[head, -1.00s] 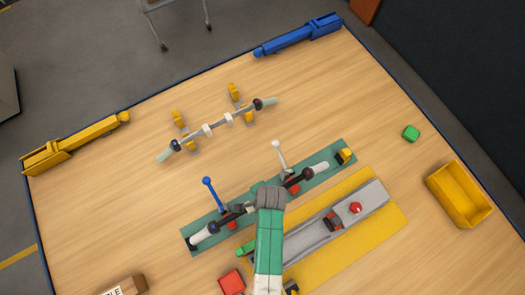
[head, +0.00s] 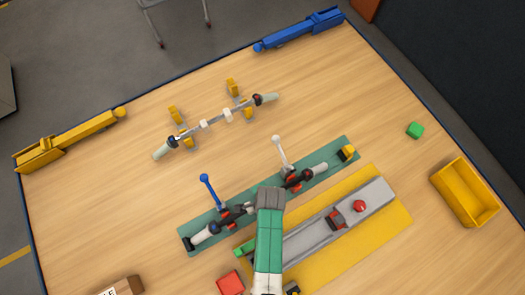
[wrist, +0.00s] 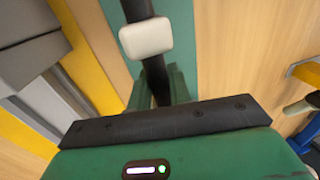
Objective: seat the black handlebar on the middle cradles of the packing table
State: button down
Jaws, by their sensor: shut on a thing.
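The black handlebar (head: 239,210) lies along the green strip (head: 335,155), with pale grips at its ends. My gripper (head: 269,194) is over its middle, and its fingers are largely hidden under my wrist there. In the wrist view my gripper (wrist: 160,88) is shut on the black bar (wrist: 156,75), just behind a white block on it (wrist: 146,37). Yellow cradles stand at the back of the table; a silver bar (head: 204,124) with pale grips rests across the nearer ones. Two yellow cradles behind it, left (head: 174,112) and right (head: 232,86), look empty. I cannot tell which are the middle ones.
A blue lever (head: 210,189) and a white lever (head: 279,150) stand up along the strip. A grey fixture (head: 375,196) with a red button lies on a yellow mat (head: 393,223). A yellow bin (head: 466,195) is at right. Bare wood lies between strip and cradles.

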jog(key=c, duration=1.2)
grip_release()
notch_tip(320, 180, up, 8)
jog(key=s+p, duration=0.1)
jog(key=shift+d+f, duration=0.15)
jog(key=shift+d, duration=0.25)
jog(key=shift+s, duration=0.1)
